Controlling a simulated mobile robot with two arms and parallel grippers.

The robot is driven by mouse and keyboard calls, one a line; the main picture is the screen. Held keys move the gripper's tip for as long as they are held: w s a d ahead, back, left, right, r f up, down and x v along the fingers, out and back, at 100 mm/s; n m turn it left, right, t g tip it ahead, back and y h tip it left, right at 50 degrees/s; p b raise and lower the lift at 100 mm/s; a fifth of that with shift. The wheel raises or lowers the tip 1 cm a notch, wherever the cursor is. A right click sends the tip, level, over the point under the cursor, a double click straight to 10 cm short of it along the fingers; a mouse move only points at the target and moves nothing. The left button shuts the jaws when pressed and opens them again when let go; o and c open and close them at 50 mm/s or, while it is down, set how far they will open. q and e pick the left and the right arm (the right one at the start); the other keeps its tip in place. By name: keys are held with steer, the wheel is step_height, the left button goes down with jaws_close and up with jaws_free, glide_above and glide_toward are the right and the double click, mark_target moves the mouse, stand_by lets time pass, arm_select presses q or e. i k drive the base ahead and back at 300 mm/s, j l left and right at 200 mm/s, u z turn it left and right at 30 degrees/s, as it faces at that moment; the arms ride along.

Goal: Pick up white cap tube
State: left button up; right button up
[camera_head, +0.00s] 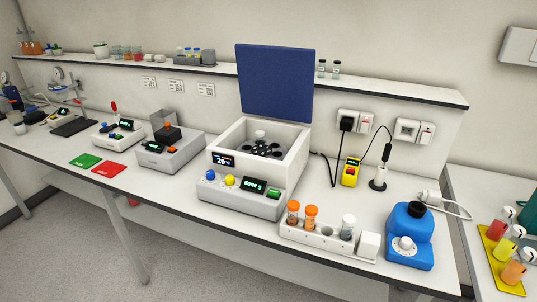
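A white tube rack (305,237) stands at the front edge of the bench. It holds two orange-capped tubes (293,207) (311,212) at its left. A tube with a white cap (349,218) stands upright towards the rack's right end. A centrifuge (222,190) with its blue lid (275,82) raised stands behind and left of the rack; its display reads "done". A white-topped item, seemingly a capped tube (260,135), stands up in its dark rotor (263,150). Neither of my grippers is in view.
A blue device (410,238) stands right of the rack. A yellow device (350,172) and a cabled stand (379,176) are behind it. Other instruments (170,148) line the bench to the left. A wall shelf (400,92) runs above. At far right, a yellow tray (508,276) holds colourful containers.

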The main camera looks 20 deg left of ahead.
mark_target(260, 134)
steer(key=k+j+u, duration=0.2)
steer(key=u, duration=0.15)
steer(key=k+j+u, duration=0.15)
steer(key=u, duration=0.25)
steer(key=j, duration=0.1)
